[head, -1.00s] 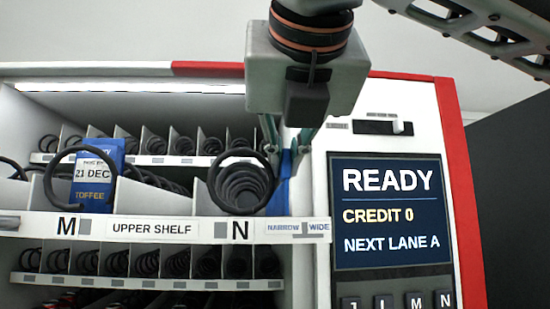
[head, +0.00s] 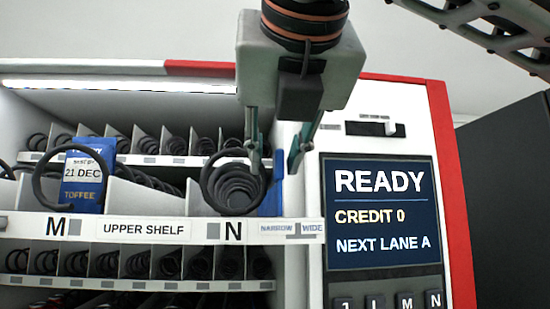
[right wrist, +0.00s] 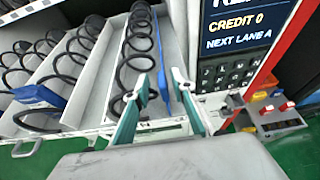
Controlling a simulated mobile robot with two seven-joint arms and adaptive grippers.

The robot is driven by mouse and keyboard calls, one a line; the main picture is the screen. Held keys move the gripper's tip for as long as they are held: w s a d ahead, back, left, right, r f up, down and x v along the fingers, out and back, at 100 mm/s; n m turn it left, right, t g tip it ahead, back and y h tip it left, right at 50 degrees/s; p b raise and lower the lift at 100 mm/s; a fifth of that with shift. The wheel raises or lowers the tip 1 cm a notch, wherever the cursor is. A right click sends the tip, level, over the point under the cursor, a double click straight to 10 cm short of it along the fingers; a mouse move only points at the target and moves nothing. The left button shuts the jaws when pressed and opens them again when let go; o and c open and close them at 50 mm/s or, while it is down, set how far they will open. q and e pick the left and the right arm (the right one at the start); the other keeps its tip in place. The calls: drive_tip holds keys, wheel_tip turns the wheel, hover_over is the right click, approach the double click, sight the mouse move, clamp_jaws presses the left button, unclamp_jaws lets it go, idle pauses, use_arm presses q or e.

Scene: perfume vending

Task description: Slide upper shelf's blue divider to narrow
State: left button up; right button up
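The blue divider (head: 274,192) stands upright on the upper shelf, to the right of the coil (head: 236,183) of lane N. In the head view it is above the NARROW side of the NARROW/WIDE label (head: 291,230). My right gripper (head: 274,165) is open over the front of this lane, one finger on each side of the divider. The right wrist view shows the blue divider (right wrist: 162,75) running back between the spread fingers (right wrist: 158,110), with a gap on either side. My left gripper is not in view.
The lane M coil (head: 72,178) holds a blue toffee pack (head: 86,180) at the left. The shelf rail (head: 140,229) runs along the front. The screen panel (head: 380,210) and coin slot (head: 375,129) are to the right. Another shelf of coils lies below.

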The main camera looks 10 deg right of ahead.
drive_tip(key=v, duration=1.1)
drive_tip(key=shift+s, duration=0.15)
